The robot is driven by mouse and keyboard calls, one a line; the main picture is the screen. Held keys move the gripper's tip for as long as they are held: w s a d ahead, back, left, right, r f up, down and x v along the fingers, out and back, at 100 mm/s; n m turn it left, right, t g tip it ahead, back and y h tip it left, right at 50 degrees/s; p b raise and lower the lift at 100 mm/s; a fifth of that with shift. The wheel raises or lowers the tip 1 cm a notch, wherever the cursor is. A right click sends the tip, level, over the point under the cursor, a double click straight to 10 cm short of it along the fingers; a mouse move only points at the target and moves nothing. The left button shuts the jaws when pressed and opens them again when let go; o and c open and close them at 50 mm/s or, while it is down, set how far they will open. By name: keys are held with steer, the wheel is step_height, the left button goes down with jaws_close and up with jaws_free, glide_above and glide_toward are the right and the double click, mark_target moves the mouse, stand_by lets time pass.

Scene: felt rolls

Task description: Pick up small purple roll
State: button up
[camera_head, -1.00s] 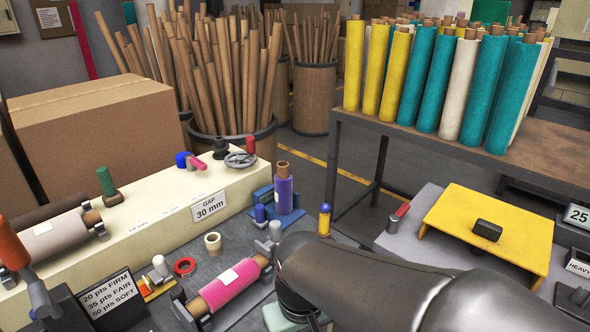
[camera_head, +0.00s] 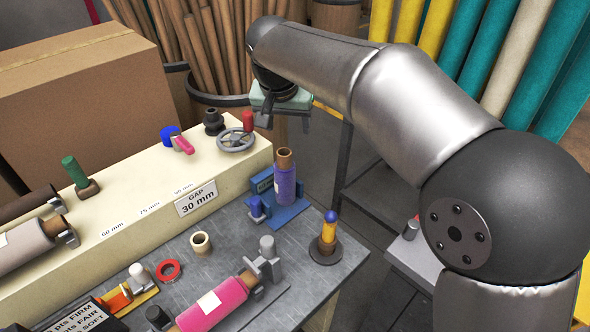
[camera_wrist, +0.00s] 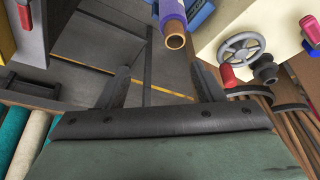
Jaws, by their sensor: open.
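The small purple roll (camera_head: 284,182) stands upright on a blue stand (camera_head: 279,207) at the right end of the cream machine, its brown core sticking out on top. In the wrist view the purple roll (camera_wrist: 171,14) shows at the top edge, its round core end towards the camera and the rest cut off. My gripper (camera_head: 288,120) is above and behind the roll in the head view, apart from it. In the wrist view its two fingers (camera_wrist: 164,88) are spread, with nothing between them.
The cream machine (camera_head: 140,205) with a handwheel (camera_head: 236,140) stands left of the roll. A yellow-and-blue post (camera_head: 329,231) stands at right. A pink roll (camera_head: 212,304) lies in front. A tape ring (camera_head: 201,243) is on the grey bench. Cardboard tubes stand behind.

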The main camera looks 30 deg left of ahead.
mark_target(283, 154)
steer(key=a+p+x, duration=0.1)
steer(key=x, duration=0.6)
steer(key=a+p+x, duration=0.1)
steer(key=x, duration=0.3)
steer(key=shift+s+a+p, duration=0.3)
steer(key=shift+a+p, duration=0.05)
steer(key=shift+p+x, duration=1.2)
steer(key=shift+x, duration=1.7)
steer(key=c, duration=1)
steer(key=shift+o, duration=0.2)
steer(key=shift+s+r, duration=0.1)
